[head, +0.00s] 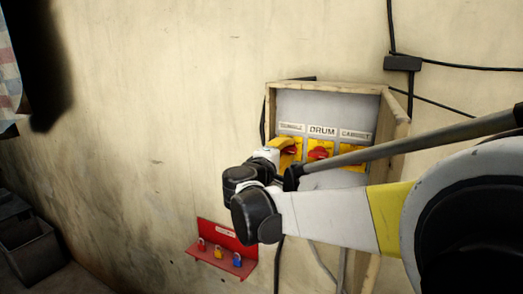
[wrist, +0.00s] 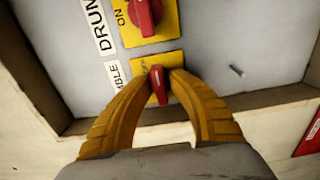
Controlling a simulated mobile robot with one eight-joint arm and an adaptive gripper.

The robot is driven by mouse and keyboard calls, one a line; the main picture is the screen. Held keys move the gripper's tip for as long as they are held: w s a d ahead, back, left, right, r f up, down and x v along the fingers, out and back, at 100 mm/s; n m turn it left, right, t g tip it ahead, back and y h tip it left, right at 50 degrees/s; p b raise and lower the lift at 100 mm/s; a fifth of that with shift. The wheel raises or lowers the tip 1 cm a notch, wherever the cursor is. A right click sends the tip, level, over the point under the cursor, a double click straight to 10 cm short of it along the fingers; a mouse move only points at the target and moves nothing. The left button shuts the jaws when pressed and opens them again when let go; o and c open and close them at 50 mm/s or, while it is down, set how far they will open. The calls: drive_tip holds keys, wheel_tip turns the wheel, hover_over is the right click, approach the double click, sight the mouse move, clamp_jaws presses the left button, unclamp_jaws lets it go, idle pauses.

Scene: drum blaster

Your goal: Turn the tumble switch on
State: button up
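The tumble switch is a red knob on a yellow plate, at the left of the row in the head view (head: 292,151). Its label is partly covered in the wrist view, where the red knob (wrist: 159,88) stands lengthwise between my fingertips. My gripper (wrist: 161,76) has yellow-orange fingers that curve in on both sides of the knob, with their tips close against it. In the head view my gripper (head: 288,147) reaches the left switch and partly covers it. The ON/OFF marks of this switch are hidden by the fingers.
The drum switch (head: 320,150) is directly beside the tumble switch, and the cabinet switch lies farther right, partly behind my arm. A wooden frame (head: 269,108) surrounds the grey panel (head: 300,105). A red rack with padlocks (head: 222,252) hangs below left.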

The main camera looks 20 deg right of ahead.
clamp_jaws()
drive_tip(key=shift+n, duration=0.3)
drive_tip(key=n+b, duration=0.2)
drive_tip(key=n, duration=0.1)
drive_tip(key=n+b, duration=0.2)
drive_tip(key=n, duration=0.3)
drive_tip(key=n+b, duration=0.2)
drive_tip(key=n, duration=0.2)
drive_tip(key=shift+n, duration=0.3)
drive_tip(key=n+b, duration=0.1)
drive_tip(key=n, duration=0.3)
drive_tip(key=shift+n, duration=0.3)
drive_tip(key=shift+r, duration=0.1)
